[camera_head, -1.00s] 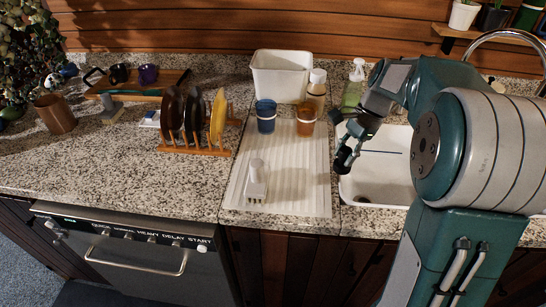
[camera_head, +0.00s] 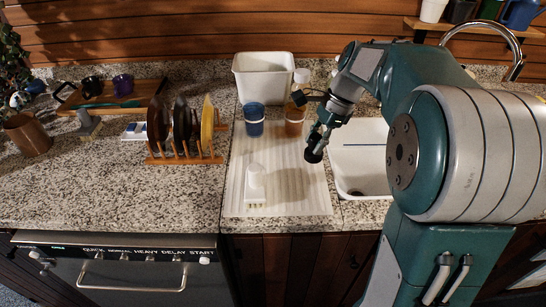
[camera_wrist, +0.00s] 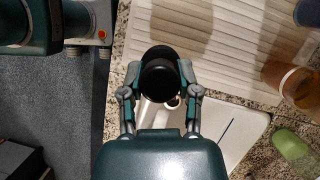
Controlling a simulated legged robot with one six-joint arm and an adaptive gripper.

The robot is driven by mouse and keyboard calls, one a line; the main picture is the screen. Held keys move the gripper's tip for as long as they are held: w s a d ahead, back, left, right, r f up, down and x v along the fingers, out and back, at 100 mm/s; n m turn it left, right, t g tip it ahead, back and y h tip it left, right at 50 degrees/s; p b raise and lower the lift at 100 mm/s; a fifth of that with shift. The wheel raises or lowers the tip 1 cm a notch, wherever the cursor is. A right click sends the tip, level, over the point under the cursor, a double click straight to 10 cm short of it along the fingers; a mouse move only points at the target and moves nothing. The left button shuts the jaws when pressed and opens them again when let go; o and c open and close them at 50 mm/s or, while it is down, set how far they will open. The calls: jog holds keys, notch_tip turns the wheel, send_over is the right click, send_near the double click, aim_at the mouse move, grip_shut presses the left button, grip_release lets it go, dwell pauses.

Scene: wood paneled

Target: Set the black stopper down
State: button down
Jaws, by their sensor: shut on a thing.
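My gripper (camera_head: 318,142) is shut on the black stopper (camera_head: 313,156), which hangs from the fingertips in the head view. In the wrist view the stopper (camera_wrist: 159,75) shows as a round black shape between the two fingers of my gripper (camera_wrist: 160,82). It is held above the right edge of the white ribbed drying mat (camera_head: 290,200), near the left rim of the white sink (camera_head: 350,182).
A white brush (camera_head: 255,183) lies on the mat. A blue cup (camera_head: 254,122) and an orange cup (camera_head: 294,120) stand at its back, before a white bin (camera_head: 262,78). A plate rack (camera_head: 184,158) stands left. The mat's front right is clear.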

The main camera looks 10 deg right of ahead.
jog(key=w+a+f, duration=0.2)
jog(key=w, duration=0.1)
jog(key=w+a+f, duration=0.2)
jog(key=w+f, duration=0.1)
jog(key=w+a+f, duration=0.2)
jog(key=w+f, duration=0.1)
jog(key=w, duration=0.1)
jog(key=shift+w+f, duration=0.25)
jog(key=shift+f, duration=0.3)
notch_tip(320, 180, down, 3)
jog(key=shift+w+r, duration=0.15)
jog(key=shift+r, duration=0.05)
jog(key=shift+f, duration=0.35)
jog(key=shift+a, duration=0.2)
jog(key=shift+c, duration=1.6)
grip_release()
jog(key=shift+f, duration=0.1)
jog(key=shift+d, duration=0.1)
